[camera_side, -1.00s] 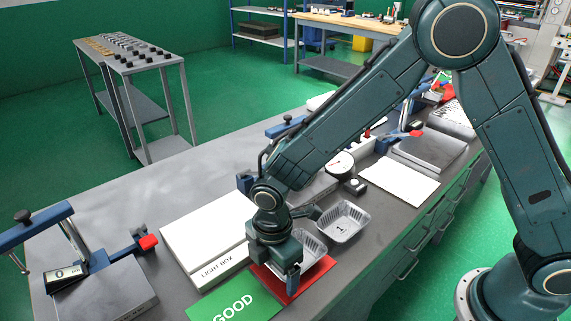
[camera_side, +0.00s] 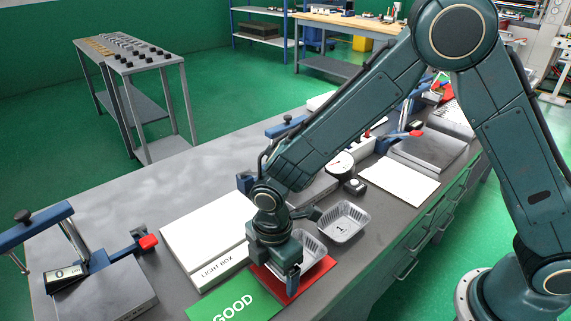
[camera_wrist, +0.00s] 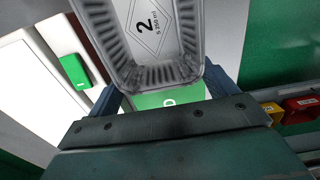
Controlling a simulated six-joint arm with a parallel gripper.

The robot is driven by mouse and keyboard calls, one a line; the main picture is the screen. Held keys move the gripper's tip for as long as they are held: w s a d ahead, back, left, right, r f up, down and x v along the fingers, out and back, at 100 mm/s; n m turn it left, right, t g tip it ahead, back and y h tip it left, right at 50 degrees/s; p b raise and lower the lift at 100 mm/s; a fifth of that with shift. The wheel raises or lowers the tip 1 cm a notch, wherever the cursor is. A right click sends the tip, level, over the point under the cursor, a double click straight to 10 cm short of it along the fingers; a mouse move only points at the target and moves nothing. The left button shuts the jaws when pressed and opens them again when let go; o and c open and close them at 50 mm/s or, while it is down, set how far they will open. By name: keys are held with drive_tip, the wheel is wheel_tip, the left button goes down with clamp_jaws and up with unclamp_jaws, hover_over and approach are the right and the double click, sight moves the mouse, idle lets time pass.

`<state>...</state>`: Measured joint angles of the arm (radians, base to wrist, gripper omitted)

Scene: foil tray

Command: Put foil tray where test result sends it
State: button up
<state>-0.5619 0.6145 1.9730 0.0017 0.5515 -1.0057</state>
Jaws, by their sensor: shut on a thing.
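A foil tray marked 2 (camera_wrist: 145,30) is between the fingers of my gripper (camera_wrist: 165,88) in the wrist view. My gripper is shut on it. In the side view my gripper (camera_side: 290,272) partly hides this tray (camera_side: 313,247), which is over the red card (camera_side: 318,272). I cannot tell whether the tray touches the card. The green GOOD card (camera_side: 235,302) lies left of the red one; part of it shows below the tray in the wrist view (camera_wrist: 165,98). A second foil tray marked 1 (camera_side: 343,222) stands upright just behind.
The white light box (camera_side: 205,240) lies left of my gripper. A grey block (camera_side: 110,292) and a blue clamp with a display stand at the far left. A round dial (camera_side: 341,165), a small black-and-white box (camera_side: 355,187) and a white sheet (camera_side: 399,182) are behind tray 1.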

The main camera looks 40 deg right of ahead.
drive_tip(key=shift+f, duration=0.3)
drive_tip(key=o, duration=0.8)
drive_tip(key=shift+r, duration=0.15)
wheel_tip(320, 180, up, 14)
drive_tip(key=shift+f, duration=0.2)
idle(0.6)
